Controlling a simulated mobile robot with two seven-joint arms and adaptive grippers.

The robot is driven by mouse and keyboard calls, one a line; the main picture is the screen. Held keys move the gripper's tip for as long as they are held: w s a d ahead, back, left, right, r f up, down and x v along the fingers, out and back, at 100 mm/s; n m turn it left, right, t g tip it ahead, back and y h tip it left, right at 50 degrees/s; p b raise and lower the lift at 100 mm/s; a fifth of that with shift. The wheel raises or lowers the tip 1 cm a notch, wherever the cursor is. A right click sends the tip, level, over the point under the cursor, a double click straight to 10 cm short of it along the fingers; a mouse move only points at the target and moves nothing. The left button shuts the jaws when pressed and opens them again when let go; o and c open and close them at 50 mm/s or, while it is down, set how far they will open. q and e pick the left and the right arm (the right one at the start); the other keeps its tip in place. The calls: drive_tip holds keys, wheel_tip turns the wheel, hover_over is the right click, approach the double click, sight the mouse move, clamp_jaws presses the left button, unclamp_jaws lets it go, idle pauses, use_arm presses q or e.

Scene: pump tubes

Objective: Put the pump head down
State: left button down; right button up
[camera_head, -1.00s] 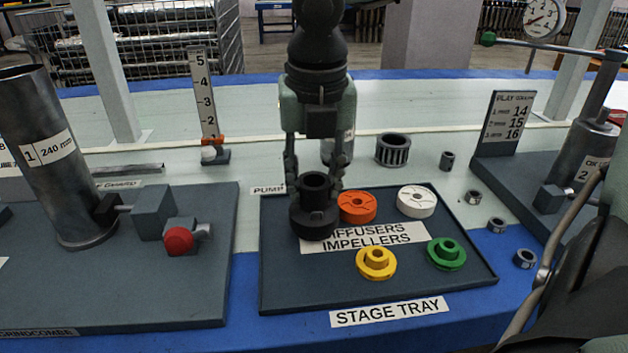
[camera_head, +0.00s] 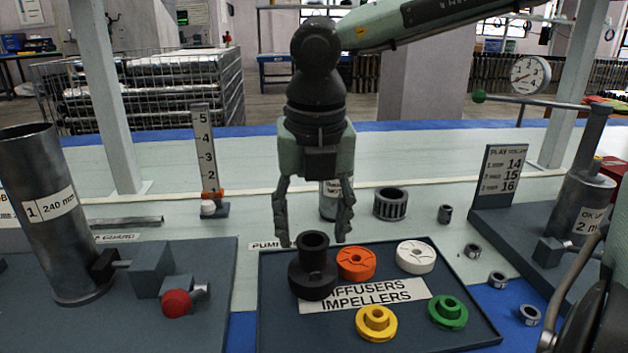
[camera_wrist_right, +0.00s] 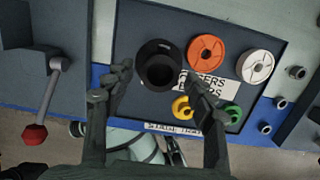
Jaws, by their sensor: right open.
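The pump head, a black flanged piece with a raised hollow neck (camera_head: 313,275), stands upright on the left part of the stage tray (camera_head: 425,335). It also shows in the right wrist view (camera_wrist_right: 159,66). My right gripper (camera_head: 314,240) is open above and just behind the pump head, its fingers spread and apart from the neck. In the right wrist view the open fingers (camera_wrist_right: 158,80) lie on either side of the black piece. My left gripper is not in view.
On the tray are an orange disc (camera_head: 356,263), a white disc (camera_head: 415,256), a yellow piece (camera_head: 376,323) and a green piece (camera_head: 447,311). A ribbed dark ring (camera_head: 390,203) stands behind the tray. A steel cylinder (camera_head: 45,215) is at left, a gauge press (camera_head: 580,205) at right.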

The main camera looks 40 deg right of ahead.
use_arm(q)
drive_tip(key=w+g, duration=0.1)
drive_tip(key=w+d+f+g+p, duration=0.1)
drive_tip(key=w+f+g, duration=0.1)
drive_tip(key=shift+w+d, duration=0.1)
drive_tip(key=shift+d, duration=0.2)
use_arm(e)
wheel_tip(320, 180, up, 9)
drive_tip(key=s, duration=0.1)
drive_tip(key=shift+a+r, duration=0.2)
drive_tip(key=shift+a, duration=0.15)
drive_tip(key=shift+s, duration=0.1)
idle(0.4)
